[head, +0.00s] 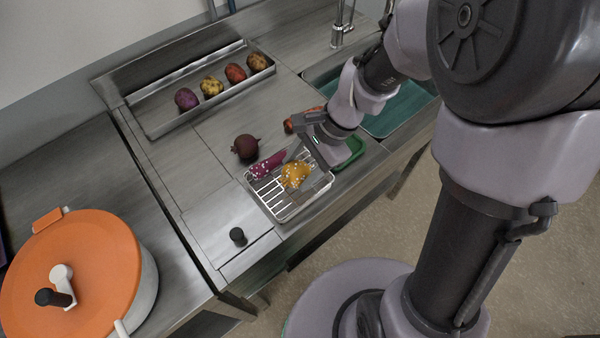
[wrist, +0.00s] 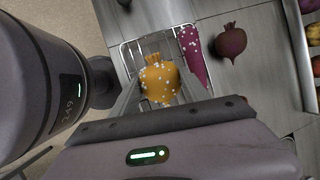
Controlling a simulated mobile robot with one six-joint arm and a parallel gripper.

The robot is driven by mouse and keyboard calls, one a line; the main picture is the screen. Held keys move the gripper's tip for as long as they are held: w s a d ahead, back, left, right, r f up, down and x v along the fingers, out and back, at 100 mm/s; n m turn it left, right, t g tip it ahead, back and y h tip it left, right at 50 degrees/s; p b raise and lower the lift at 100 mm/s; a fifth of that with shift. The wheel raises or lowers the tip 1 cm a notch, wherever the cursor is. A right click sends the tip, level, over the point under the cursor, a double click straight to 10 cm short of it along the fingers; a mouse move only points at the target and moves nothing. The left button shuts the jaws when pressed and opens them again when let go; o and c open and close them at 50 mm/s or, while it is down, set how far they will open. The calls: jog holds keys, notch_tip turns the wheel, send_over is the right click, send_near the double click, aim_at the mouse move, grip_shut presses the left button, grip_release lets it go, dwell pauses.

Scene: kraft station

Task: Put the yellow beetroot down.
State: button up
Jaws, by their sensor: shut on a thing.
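The yellow beetroot (head: 295,174) has white specks and is at the right part of a wire rack tray (head: 284,216). In the wrist view the yellow beetroot (wrist: 160,82) sits between my two fingers, its leaf stub pointing away. My gripper (head: 302,167) is shut on it. Whether its underside touches the rack is hard to tell. A magenta, white-specked root (head: 267,165) lies on the rack just left of it; it also shows in the wrist view (wrist: 194,58), close to the yellow beetroot.
A dark red beetroot (head: 245,146) lies on the counter behind the rack. A long steel tray (head: 160,125) holds several roots. A green tray (head: 350,152) and a sink (head: 400,119) are to the right. An orange-lidded pot (head: 85,255) and a black knob (head: 237,235) are at left.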

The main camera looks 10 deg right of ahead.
jog(key=shift+f, duration=0.85)
jog(key=shift+r, duration=0.2)
jog(key=shift+f, duration=0.15)
jog(key=o, duration=1.4)
jog(key=shift+o, duration=0.2)
